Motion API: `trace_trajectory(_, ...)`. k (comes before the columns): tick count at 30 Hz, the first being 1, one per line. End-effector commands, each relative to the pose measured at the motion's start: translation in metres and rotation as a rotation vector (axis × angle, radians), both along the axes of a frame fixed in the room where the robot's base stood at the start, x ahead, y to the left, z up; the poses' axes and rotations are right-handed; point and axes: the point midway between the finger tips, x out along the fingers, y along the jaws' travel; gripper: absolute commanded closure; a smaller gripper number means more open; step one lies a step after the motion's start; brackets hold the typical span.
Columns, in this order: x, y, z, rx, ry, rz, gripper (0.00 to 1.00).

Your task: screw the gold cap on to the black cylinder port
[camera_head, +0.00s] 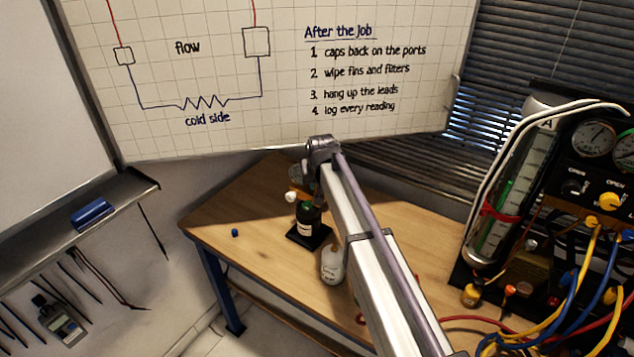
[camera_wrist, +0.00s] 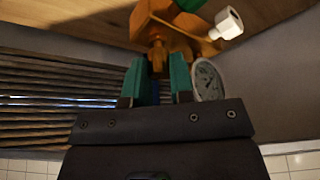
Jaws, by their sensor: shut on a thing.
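The black cylinder (camera_head: 307,222), with a pale label, stands upright on a dark base on the wooden table, left of my arm. A gold-orange fitting (camera_head: 297,189) with a white knob (camera_head: 291,197) sits at its top. In the wrist view this fitting (camera_wrist: 170,20) and its white knob (camera_wrist: 229,22) are just past my fingers. My gripper (camera_wrist: 159,64) has green fingers shut on a small gold piece, which looks like the gold cap (camera_wrist: 158,53). The cap is close against the fitting; I cannot tell whether it is threaded. In the head view my arm hides the gripper.
A white labelled bottle (camera_head: 332,265) stands right of the cylinder, close to my arm. A small blue piece (camera_head: 235,233) lies on the left of the table. The gauge rig (camera_head: 560,180) with hoses fills the right side. A round gauge (camera_wrist: 208,82) shows beside my fingers.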

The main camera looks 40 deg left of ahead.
Motion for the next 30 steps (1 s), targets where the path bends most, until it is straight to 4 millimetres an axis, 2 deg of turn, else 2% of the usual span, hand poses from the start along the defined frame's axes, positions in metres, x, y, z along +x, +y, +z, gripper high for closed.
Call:
trace_trajectory(5,0.0001,0.0001,-0.0065,0.0,0.0,0.0,1.0)
trace_trajectory(30,0.0,0.0,-0.0081,0.0,0.0,0.0,1.0)
